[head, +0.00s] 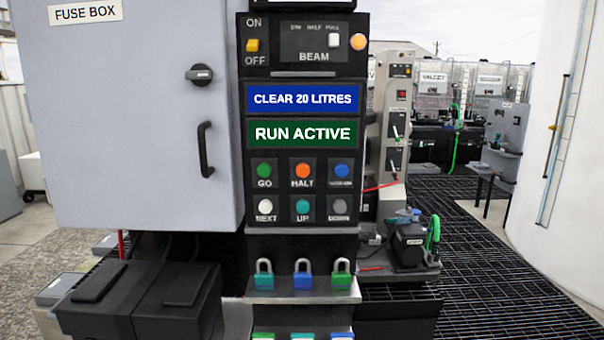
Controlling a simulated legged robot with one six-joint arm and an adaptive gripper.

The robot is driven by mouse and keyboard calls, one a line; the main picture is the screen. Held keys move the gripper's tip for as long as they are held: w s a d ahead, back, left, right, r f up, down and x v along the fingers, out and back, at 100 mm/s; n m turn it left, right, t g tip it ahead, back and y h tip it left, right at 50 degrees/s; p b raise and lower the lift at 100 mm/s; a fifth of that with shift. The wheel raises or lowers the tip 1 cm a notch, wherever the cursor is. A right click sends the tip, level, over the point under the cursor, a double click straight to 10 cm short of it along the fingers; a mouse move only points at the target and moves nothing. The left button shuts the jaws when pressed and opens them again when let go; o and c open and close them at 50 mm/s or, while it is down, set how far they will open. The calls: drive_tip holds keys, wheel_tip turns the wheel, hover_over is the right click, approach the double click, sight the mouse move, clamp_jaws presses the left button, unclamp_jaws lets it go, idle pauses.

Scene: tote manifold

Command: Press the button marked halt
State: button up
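The halt button (303,171) is a round orange-red button on a black control panel (263,225), with the word HALT beneath it. It sits in the middle of the upper button row, between the green GO button (264,170) and a blue button (342,170) whose label is too small to read. Below are a white NEXT button (265,205), a teal UP button (303,207) and a grey button (340,206). A green display (302,134) above reads RUN ACTIVE. Nothing covers the halt button. My gripper does not show in the head view.
A grey fuse box (130,130) with a black handle stands left of the panel. Padlocks (302,275) stand on a ledge below the buttons. Black bins (140,300) are at lower left. Dark grating (510,290) lies right, beside a white curved wall (570,150).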

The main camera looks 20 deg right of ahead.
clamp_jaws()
